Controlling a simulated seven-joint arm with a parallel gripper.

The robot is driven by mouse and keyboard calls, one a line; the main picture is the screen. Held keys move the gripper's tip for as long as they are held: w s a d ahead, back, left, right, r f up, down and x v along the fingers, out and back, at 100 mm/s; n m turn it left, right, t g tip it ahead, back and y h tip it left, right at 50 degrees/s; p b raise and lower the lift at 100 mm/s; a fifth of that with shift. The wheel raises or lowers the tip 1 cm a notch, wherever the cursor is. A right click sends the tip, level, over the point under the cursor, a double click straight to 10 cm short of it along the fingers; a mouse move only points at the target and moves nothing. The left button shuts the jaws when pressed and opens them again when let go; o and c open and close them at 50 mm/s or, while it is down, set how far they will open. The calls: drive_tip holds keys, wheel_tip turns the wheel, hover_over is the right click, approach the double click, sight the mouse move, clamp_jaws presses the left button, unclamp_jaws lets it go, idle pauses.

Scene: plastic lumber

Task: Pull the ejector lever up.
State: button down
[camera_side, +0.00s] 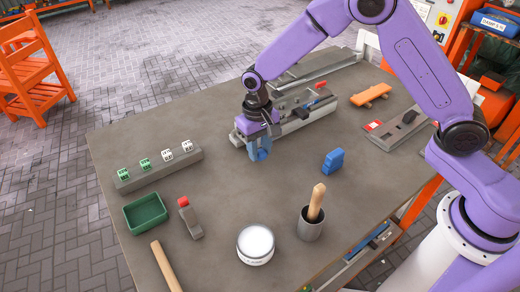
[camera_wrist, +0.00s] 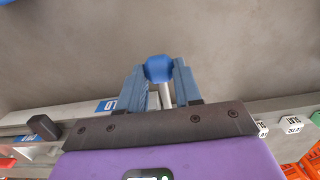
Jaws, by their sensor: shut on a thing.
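The ejector lever is a pale rod ending in a round blue knob (camera_wrist: 158,68). In the wrist view the knob and part of the rod show between the two blue-grey fingers of my gripper (camera_wrist: 158,76). My gripper is shut on the lever, just below the knob. In the side view my gripper (camera_side: 260,151) points down at the near left end of a long grey fixture (camera_side: 300,118), and the blue knob (camera_side: 263,155) shows at the fingertips. The lever's lower part and pivot are hidden by the fingers and the gripper body.
A grey strip (camera_side: 150,176) with several labelled cubes lies left. A green tray (camera_side: 145,213), red-tipped tool (camera_side: 190,217), white tin (camera_side: 255,245) and grey cup (camera_side: 310,230) stand nearer. A blue block (camera_side: 334,160) and orange tool (camera_side: 370,95) lie right. The table centre is clear.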

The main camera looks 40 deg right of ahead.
drive_tip(key=shift+w+r+g, duration=0.25)
drive_tip(key=shift+r+g, duration=0.25)
drive_tip(key=shift+r, duration=0.05)
drive_tip(key=shift+w+r+g, duration=0.25)
drive_tip(key=shift+r+g, duration=0.25)
drive_tip(key=shift+w+a+r, duration=0.1)
drive_tip(key=shift+w+r, duration=0.05)
drive_tip(key=shift+r, duration=0.2)
drive_tip(key=shift+w+r, duration=0.7)
drive_tip(key=shift+r, duration=0.3)
drive_tip(key=shift+w+d+r, duration=0.2)
drive_tip(key=shift+w+r, duration=0.45)
drive_tip(key=shift+w, duration=0.1)
drive_tip(key=c, duration=0.8)
unclamp_jaws()
drive_tip(key=shift+o, duration=0.2)
drive_tip(key=shift+s, duration=0.1)
